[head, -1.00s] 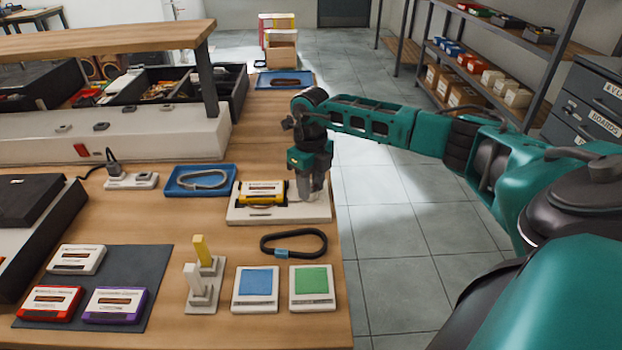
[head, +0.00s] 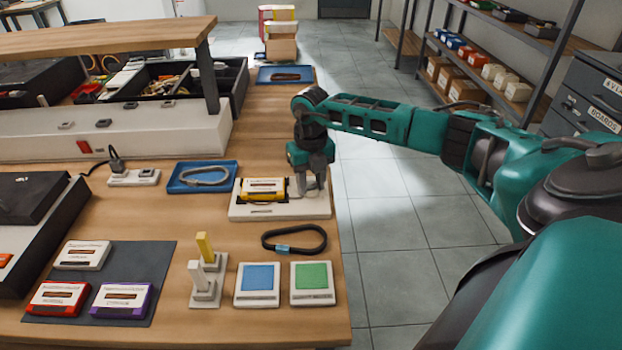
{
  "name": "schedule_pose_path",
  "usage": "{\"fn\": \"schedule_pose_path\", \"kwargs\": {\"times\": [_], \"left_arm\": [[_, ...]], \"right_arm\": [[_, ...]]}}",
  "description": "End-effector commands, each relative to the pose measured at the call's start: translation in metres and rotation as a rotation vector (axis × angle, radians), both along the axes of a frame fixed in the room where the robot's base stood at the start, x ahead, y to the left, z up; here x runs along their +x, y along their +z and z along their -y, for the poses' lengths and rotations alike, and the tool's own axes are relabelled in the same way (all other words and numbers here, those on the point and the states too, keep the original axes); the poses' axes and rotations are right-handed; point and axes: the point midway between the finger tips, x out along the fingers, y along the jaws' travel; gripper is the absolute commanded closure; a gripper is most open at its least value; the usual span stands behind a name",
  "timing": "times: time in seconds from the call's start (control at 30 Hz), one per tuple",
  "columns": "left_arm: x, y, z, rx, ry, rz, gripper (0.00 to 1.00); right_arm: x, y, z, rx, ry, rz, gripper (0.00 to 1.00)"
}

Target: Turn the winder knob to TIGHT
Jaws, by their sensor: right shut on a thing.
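A white winder base (head: 280,211) sits near the right edge of the workbench, with a yellow cassette (head: 262,190) on its left part. My right gripper (head: 309,186) points down over the right part of the base. It is shut on the winder knob, which is mostly hidden by the fingers. The knob's markings, including TIGHT, are too small or covered to read. My left gripper is not in view.
A blue tray with a grey loop (head: 202,177) lies left of the base. A black band (head: 294,239), blue pad (head: 257,284) and green pad (head: 312,282) lie in front. Cassettes rest on a dark mat (head: 130,270). Open floor lies right of the bench.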

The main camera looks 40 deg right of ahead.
Motion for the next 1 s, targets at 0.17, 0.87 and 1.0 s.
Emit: {"fn": "schedule_pose_path", "kwargs": {"times": [0.17, 0.87, 1.0], "left_arm": [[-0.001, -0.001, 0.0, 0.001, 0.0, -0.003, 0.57], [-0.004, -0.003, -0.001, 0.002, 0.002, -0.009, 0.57], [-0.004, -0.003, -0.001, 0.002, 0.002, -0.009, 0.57]], "right_arm": [[0.001, 0.001, 0.0, 0.0, 0.0, 0.003, 0.93], [0.001, 0.014, 0.001, -0.001, 0.002, 0.003, 0.37], [0.001, 0.041, 0.001, -0.001, 0.003, 0.006, 0.37]]}}
